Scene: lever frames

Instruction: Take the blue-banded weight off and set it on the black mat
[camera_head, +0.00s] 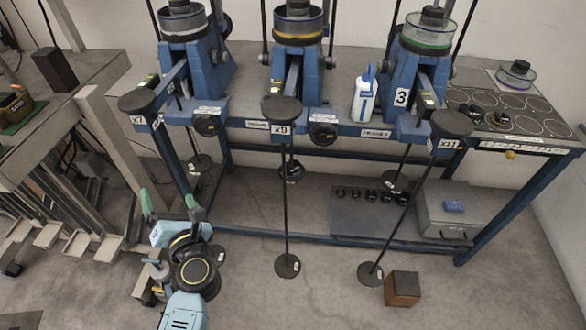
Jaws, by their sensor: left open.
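I cannot make out a blue band on any weight at this size. A dark disc weight (291,172) with a pale label sits on the middle frame's hanging rod, below the beam. A dark mat (350,222) lies on the low shelf under the bench, with several small black weights (372,195) along its back edge. My left gripper (172,208) is open, with green fingertips, low at the left and apart from the middle rod. Nothing shows between its fingers. My right gripper is not in view.
Three blue lever frames (290,90) stand on the bench, with long rods and round foot plates (287,265) hanging below. A white bottle (364,98) stands between two frames. A grey box (447,215) and brown block (403,289) are at lower right. The front floor is mostly clear.

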